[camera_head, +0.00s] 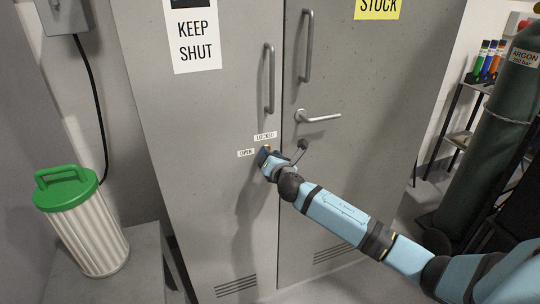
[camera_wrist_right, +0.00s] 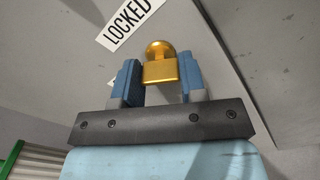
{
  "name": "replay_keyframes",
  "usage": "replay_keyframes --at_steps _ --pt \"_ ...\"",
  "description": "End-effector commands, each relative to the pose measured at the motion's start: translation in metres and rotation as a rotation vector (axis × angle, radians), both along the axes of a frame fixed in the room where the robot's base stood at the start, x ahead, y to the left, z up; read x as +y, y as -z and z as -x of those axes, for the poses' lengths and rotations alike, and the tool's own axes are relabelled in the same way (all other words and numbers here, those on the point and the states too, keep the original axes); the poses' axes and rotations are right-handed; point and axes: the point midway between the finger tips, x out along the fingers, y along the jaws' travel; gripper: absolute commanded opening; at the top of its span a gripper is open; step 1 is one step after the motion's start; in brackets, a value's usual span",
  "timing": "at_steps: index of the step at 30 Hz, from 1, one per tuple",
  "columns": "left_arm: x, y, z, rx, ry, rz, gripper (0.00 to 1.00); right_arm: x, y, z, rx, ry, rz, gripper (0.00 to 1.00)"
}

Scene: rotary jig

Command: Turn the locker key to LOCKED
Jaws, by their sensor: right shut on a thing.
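The brass locker key (camera_wrist_right: 160,66) is in the left door of the grey locker (camera_head: 215,110). My right gripper (camera_head: 267,154) is at the door, and in the right wrist view (camera_wrist_right: 159,78) its two blue fingers stand either side of the key, shut on it. In the head view the key is mostly hidden by the gripper. The LOCKED label (camera_head: 265,136) is just above the key, and the OPEN label (camera_head: 246,153) is to its left. The LOCKED label also shows in the right wrist view (camera_wrist_right: 128,22). My left gripper is out of view.
A lever handle (camera_head: 318,117) and a long pull handle (camera_head: 306,46) are on the right door, with another pull handle (camera_head: 269,78) on the left door. A dark green argon cylinder (camera_head: 490,145) stands at the right.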

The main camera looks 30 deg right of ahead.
Motion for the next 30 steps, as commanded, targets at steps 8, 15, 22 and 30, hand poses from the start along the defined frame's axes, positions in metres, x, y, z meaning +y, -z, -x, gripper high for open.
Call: replay_keyframes --at_steps 8,15,22,30 --pt "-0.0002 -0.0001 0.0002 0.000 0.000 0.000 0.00 0.0002 0.0001 0.0000 -0.061 0.001 -0.257 0.15" --pt "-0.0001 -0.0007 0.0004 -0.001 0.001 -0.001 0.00 0.0003 0.0006 0.0001 -0.114 0.002 -0.481 0.15" --pt "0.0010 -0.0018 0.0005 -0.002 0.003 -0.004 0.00 0.0003 0.0002 0.0000 -0.163 0.002 -0.684 0.15" --pt "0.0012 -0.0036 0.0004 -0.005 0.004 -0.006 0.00 -0.0004 -0.0002 0.0000 -0.209 0.001 -0.870 0.15"
